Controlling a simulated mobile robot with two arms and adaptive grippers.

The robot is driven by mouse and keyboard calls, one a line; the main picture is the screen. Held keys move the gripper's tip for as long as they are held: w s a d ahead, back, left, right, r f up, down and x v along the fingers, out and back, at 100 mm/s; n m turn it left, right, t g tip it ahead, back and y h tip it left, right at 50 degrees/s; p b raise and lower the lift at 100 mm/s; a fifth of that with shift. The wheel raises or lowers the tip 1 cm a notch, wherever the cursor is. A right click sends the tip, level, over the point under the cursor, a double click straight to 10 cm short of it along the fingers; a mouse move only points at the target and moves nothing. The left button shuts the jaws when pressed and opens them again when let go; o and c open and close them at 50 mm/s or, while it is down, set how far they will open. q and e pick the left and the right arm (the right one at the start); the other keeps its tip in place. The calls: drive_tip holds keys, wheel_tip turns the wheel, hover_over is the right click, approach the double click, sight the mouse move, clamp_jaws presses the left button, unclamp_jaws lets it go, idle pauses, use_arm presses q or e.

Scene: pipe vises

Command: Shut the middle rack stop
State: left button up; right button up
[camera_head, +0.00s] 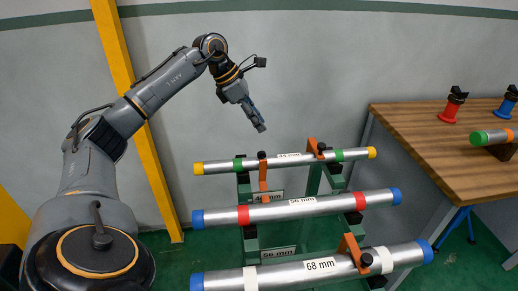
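A green rack (251,243) holds three grey pipes, one behind another. The far pipe (220,167) reads 44 mm and has yellow ends. The middle pipe (275,212) reads 56 mm, with blue ends and red bands. The near pipe (275,276) reads 68 mm, with blue ends and white bands. One orange stop (264,182) with a black knob stands between the far and middle pipes; which pipe it serves is hard to tell. Other orange stops show at the far pipe (314,150) and near pipe (350,246). My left gripper (260,127) hangs above the far pipe, touching nothing.
A wooden table (430,135) stands at right. It carries a red vise (450,110), a blue vise (507,104) and a short green-banded pipe (490,137). A yellow post (141,125) rises behind my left arm.

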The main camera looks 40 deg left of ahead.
sight(261, 152)
use_arm(q)
drive_tip(key=s+a+y, duration=0.1)
drive_tip(key=s+a, duration=0.1)
drive_tip(key=a, duration=0.2)
drive_tip(key=shift+g, duration=0.4)
drive_tip(key=x, duration=1.3)
drive_tip(key=shift+r+p, duration=0.1)
drive_tip(key=shift+p, duration=0.3)
clamp_jaws()
